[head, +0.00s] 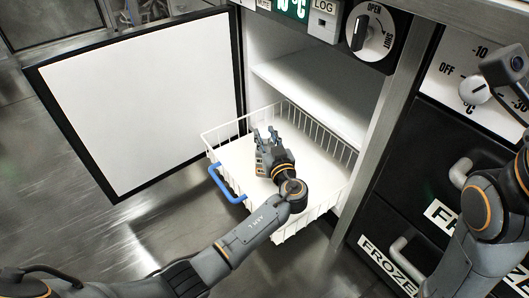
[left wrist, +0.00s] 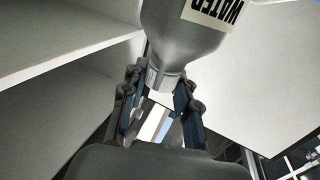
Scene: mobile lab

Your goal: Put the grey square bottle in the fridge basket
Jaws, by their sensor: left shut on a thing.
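My left gripper (head: 265,135) is over the white wire fridge basket (head: 318,217), which is pulled out of the open fridge and has a blue handle. In the left wrist view my left gripper (left wrist: 160,112) is shut on the neck of the grey bottle (left wrist: 185,45). The bottle has a pale label reading "WATER", and its far end is cut off by the frame. In the head view the bottle is largely hidden by my gripper and wrist. Whether it touches the basket floor I cannot tell. My right arm shows at the right edge, its gripper out of view.
The fridge door (head: 145,100) stands open on the left. A fixed white shelf (head: 320,95) is inside the fridge above the basket. Dark freezer drawers (head: 430,150) with grey handles are on the right. The basket's visible floor around my gripper looks clear.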

